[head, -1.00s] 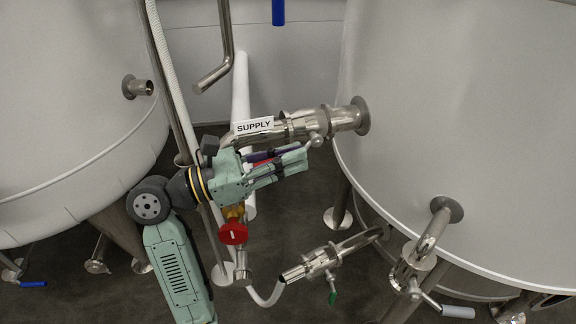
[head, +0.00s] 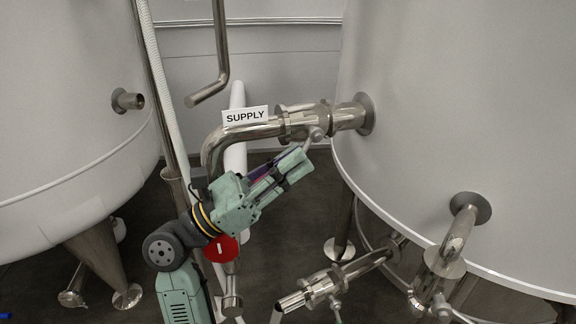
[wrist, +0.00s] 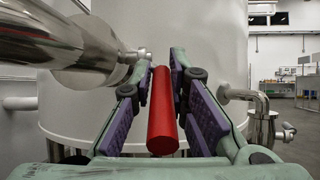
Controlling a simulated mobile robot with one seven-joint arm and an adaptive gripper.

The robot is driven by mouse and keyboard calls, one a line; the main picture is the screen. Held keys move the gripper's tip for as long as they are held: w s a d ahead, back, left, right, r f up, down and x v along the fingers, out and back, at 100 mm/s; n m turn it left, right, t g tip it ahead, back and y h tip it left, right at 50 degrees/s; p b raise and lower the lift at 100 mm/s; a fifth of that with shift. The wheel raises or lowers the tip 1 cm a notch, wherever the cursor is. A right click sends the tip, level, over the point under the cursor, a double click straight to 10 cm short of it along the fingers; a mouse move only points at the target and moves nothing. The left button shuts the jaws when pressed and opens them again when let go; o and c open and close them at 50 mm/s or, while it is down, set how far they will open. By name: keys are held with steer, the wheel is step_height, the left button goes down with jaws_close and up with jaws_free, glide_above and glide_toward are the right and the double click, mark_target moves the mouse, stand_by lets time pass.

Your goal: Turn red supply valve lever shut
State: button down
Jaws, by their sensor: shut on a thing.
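The SUPPLY label (head: 246,116) sits on a bent steel pipe that runs into the supply valve (head: 300,122) on the right tank. The red lever appears in the wrist view as a red cylinder (wrist: 162,118) lying lengthwise between the fingers. My gripper (head: 298,163) is shut on this lever, just below and left of the valve; it also shows in the wrist view (wrist: 162,72). In the head view the fingers hide nearly all of the red grip. The lever's metal end (head: 317,134) meets the valve body, and the lever slants down and left from it.
A red round disc (head: 221,248) shows just below my wrist. A lower steel valve (head: 320,288) and another outlet (head: 462,235) stick out from the right tank (head: 460,110). A vertical pipe (head: 221,50) hangs at the upper left. The left tank (head: 70,100) stands close by.

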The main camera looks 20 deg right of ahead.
steer(key=shift+s+d, duration=0.15)
steer(key=shift+s, duration=0.2)
steer(key=c, duration=1.7)
jaws_free()
steer(key=shift+r, duration=0.1)
steer(key=shift+o, duration=0.6)
steer(key=shift+w, duration=0.1)
steer(key=shift+w+a, duration=0.1)
steer(key=shift+a, duration=0.1)
steer(key=w+a, duration=0.1)
steer(key=a, duration=1.1)
steer(key=shift+w+a+f, duration=0.15)
steer(key=shift+a+f, duration=0.15)
steer(key=shift+f, duration=0.05)
steer(key=shift+c, duration=0.3)
